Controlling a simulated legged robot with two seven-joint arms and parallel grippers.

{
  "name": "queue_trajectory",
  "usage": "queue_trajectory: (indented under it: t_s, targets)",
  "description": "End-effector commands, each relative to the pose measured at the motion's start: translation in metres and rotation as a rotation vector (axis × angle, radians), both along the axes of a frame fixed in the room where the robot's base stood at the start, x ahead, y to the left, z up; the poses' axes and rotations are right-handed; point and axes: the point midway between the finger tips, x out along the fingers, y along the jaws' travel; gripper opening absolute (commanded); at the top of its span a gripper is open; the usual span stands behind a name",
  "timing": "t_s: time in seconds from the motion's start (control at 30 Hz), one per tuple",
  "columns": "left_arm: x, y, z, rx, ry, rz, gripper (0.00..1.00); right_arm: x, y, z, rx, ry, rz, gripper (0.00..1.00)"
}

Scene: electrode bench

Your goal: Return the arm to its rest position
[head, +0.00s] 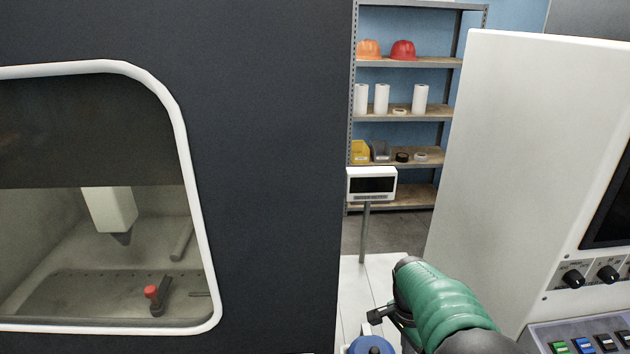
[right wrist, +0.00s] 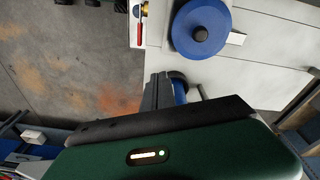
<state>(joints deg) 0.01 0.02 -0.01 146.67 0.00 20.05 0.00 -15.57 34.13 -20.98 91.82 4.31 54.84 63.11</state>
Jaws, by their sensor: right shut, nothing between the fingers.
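My right arm (head: 447,303), in a green cover, comes in from the lower right of the head view, in front of the pale cabinet. Dark parts of its wrist show at its left end, but the fingers cannot be made out there. In the right wrist view my right gripper (right wrist: 158,92) shows dark fingers beyond the green housing. They are shut with nothing between them. A round blue disc (right wrist: 204,22) with a dark centre lies beyond the fingertips, apart from them. My left gripper is not in view.
A dark machine with a white-framed window (head: 189,180) fills the left. A white cabinet with knobs (head: 510,150) stands close on the right. A small display on a post (head: 371,185) and shelves (head: 408,115) stand behind. A pale bench top (right wrist: 260,60) borders the stained floor (right wrist: 70,60).

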Motion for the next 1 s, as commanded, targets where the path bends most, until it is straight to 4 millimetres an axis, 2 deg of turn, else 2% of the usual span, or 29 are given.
queue_trajectory:
  t_s: [0.03, 0.2, 0.3, 0.4, 0.5, 1.0]
  targets:
    - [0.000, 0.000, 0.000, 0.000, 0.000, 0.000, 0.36, -0.026, 0.000, 0.000, 0.040, -0.006, 0.139, 0.00]
    - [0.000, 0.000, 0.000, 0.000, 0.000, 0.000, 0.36, -0.113, 0.018, -0.009, 0.068, -0.066, 0.709, 0.00]
    - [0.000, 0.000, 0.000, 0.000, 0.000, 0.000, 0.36, -0.153, 0.026, -0.014, 0.032, -0.094, 0.971, 0.00]
    - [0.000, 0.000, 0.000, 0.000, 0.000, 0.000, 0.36, -0.177, 0.030, -0.019, -0.002, -0.104, 1.127, 0.00]
    - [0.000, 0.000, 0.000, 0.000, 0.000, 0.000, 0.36, -0.185, 0.031, -0.020, -0.016, -0.107, 1.184, 0.00]
    - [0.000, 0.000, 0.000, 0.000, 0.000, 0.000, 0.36, -0.185, 0.031, -0.021, -0.014, -0.105, 1.183, 0.00]
